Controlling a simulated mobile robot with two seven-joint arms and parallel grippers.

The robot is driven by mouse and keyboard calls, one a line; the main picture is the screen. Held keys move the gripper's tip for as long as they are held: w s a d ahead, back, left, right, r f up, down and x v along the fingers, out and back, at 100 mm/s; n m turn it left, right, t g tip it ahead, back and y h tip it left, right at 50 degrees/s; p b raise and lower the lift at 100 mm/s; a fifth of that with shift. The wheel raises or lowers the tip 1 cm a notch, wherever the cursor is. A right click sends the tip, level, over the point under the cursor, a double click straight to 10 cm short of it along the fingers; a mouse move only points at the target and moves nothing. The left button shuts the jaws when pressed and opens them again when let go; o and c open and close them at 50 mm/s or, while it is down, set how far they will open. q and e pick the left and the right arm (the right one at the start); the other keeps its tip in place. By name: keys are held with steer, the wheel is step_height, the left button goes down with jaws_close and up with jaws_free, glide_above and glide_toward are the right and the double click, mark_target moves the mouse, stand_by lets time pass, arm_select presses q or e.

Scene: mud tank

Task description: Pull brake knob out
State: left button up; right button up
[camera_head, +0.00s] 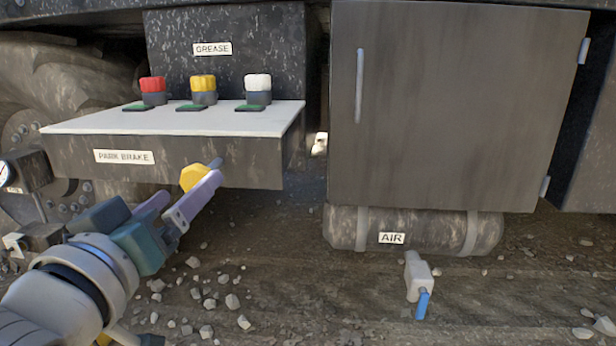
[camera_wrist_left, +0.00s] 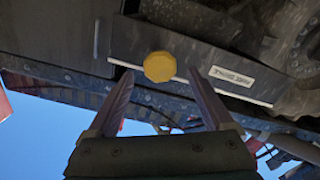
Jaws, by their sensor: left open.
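The yellow brake knob (camera_head: 194,177) sits on the front face of the shelf-like panel box, to the right of its PARK BRAKE label (camera_head: 124,157). My left gripper (camera_head: 184,205) is just in front of the knob, its purple fingers open and pointing at it; one finger partly overlaps the knob in the head view. In the left wrist view the round yellow knob (camera_wrist_left: 159,67) lies ahead, between and slightly beyond the open fingertips (camera_wrist_left: 160,75). Whether a finger touches it cannot be told. My right gripper is not in view.
Red (camera_head: 153,88), yellow (camera_head: 203,88) and white (camera_head: 257,87) capped fittings stand on the panel top below a GREASE label. A grey cabinet (camera_head: 450,105) and AIR tank (camera_head: 345,230) are to the right, with a blue-handled valve (camera_head: 422,304) below. Gravelly ground lies beneath.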

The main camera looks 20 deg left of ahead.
mark_target(208, 170)
arm_select(q)
steer(key=b+x, duration=0.2)
steer(key=x, duration=0.6)
steer(key=shift+c, duration=0.2)
jaws_close()
stand_by(0.4)
